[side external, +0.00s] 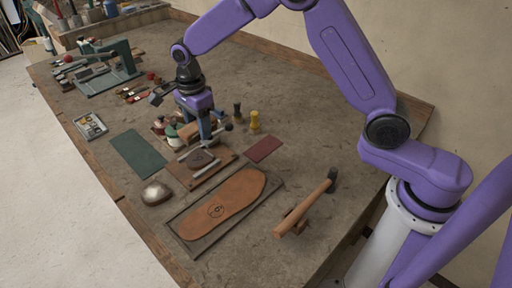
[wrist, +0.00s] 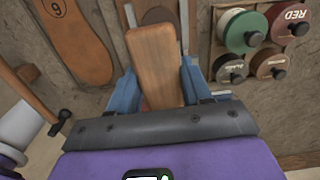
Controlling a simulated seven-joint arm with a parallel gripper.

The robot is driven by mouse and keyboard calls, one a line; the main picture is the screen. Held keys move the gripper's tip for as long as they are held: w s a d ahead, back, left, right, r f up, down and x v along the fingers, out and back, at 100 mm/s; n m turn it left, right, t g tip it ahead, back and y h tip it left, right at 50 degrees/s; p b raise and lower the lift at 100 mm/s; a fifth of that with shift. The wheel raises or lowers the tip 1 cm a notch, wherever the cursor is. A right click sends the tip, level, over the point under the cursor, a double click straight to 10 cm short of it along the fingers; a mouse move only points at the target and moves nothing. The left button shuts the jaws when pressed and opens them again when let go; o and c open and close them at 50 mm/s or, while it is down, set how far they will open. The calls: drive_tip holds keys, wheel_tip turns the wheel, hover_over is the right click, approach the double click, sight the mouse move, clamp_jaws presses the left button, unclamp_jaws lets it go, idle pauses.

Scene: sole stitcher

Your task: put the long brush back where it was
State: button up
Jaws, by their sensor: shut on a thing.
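The long brush shows as a brown wooden block (wrist: 157,65) between the blue fingers of my gripper (wrist: 160,92) in the wrist view. Its bristles are not visible. In the side external view my gripper (side external: 203,128) points down, with the brush (side external: 188,131) beside the thread spools (side external: 172,130). The gripper is shut on the brush. Just in front is a brown board (side external: 181,174) with metal rods and a dark round piece on it. I cannot tell whether the brush touches anything below.
A leather sole (side external: 235,195) lies on a dark tray, with a hammer (side external: 306,203) to its right. A red mat (side external: 263,149), a yellow piece (side external: 254,121) and a black piece (side external: 237,111) are right of the gripper. A green mat (side external: 138,155) lies left. Bare bench (side external: 330,150) is at right.

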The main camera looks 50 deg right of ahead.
drive_tip(key=s+d, duration=0.3)
drive_tip(key=d, duration=0.6)
approach(263, 148)
wheel_tip(263, 148, down, 2)
drive_tip(key=shift+d+f, duration=0.15)
drive_tip(key=shift+f, duration=2)
drive_tip(key=shift+f, duration=0.1)
drive_tip(key=o, duration=1)
